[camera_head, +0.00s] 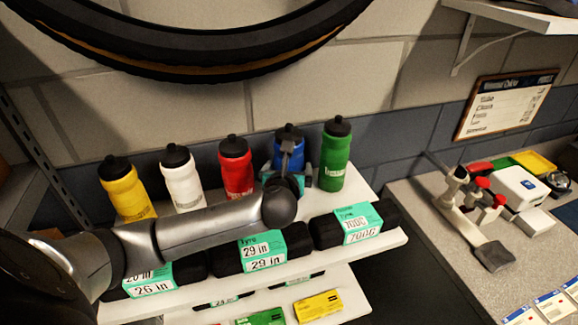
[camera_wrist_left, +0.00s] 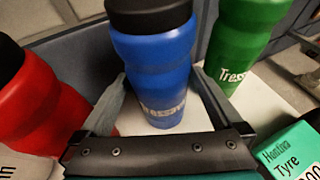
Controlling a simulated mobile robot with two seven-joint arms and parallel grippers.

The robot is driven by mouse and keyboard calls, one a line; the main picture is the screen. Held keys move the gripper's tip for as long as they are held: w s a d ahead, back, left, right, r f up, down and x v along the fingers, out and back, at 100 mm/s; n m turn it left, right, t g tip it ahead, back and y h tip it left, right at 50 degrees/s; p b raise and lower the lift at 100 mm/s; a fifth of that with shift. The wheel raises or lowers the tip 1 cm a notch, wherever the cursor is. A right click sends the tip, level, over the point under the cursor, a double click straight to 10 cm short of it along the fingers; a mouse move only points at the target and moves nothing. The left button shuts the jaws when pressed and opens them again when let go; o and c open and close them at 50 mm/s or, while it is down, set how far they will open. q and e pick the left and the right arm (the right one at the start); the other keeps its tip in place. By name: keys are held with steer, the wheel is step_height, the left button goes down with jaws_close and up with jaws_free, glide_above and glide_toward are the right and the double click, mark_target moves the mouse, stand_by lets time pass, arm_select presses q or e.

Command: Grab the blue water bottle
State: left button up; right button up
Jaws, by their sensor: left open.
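The blue water bottle (camera_head: 287,139) stands upright on the white shelf between the red and green bottles, with a black cap. In the head view my left gripper and wrist partly cover it. In the left wrist view the blue bottle (camera_wrist_left: 158,70) stands straight ahead. My left gripper (camera_head: 289,160) is open, and its fingers (camera_wrist_left: 158,95) reach along both sides of the lower part of the bottle. I cannot tell whether either finger touches it. My right gripper is not in view.
A red bottle (camera_head: 236,168) stands close on the left and a green bottle (camera_head: 334,158) on the right. White (camera_head: 182,180) and yellow (camera_head: 127,190) bottles stand further left. Black tyre boxes (camera_head: 325,233) line the shelf's front. A tyre (camera_head: 205,55) hangs above.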

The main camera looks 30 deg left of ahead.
arm_select(q)
steer(key=shift+x, duration=0.75)
steer(key=c, duration=1.1)
